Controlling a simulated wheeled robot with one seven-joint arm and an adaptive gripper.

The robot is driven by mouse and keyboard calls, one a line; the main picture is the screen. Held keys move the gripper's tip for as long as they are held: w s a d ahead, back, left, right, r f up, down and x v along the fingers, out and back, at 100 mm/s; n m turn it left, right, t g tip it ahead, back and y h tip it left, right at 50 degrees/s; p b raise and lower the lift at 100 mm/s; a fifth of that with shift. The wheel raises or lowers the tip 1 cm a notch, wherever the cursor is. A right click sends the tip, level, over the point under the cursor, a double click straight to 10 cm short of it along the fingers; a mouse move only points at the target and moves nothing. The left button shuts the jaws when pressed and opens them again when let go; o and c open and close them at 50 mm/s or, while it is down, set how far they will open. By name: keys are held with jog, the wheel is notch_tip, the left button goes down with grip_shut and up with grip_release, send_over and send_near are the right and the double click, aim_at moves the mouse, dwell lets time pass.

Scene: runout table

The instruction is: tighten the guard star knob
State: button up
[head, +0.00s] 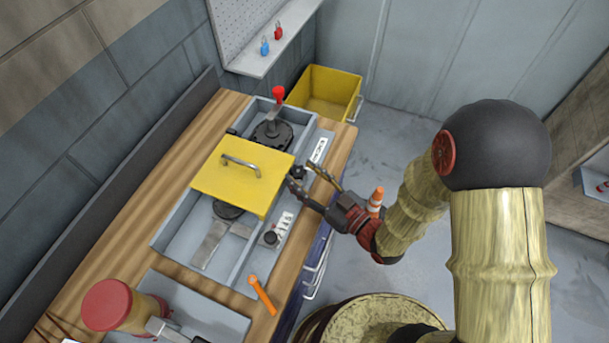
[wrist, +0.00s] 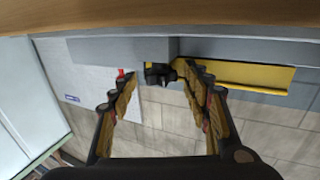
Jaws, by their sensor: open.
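The yellow guard (head: 240,176) with a grey handle lies over the middle of the grey machine housing on the bench. The black star knob (head: 297,172) sits at the guard's right edge. In the wrist view the knob (wrist: 160,74) shows dark between the fingertips, with the yellow guard (wrist: 240,76) to its right. My gripper (head: 308,181) reaches in from the right, its fingertips close to the knob. In the wrist view my gripper (wrist: 163,78) is open, one finger on each side of the knob. I cannot tell whether either finger touches it.
A red-topped lever (head: 278,95) stands behind the guard. A small control box (head: 271,237) and an orange-handled tool (head: 262,294) are nearer. A red-lidded jar (head: 110,306) stands front left.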

dwell(0.3)
jog(key=v, duration=1.2)
jog(key=shift+f, duration=0.1)
dwell(0.4)
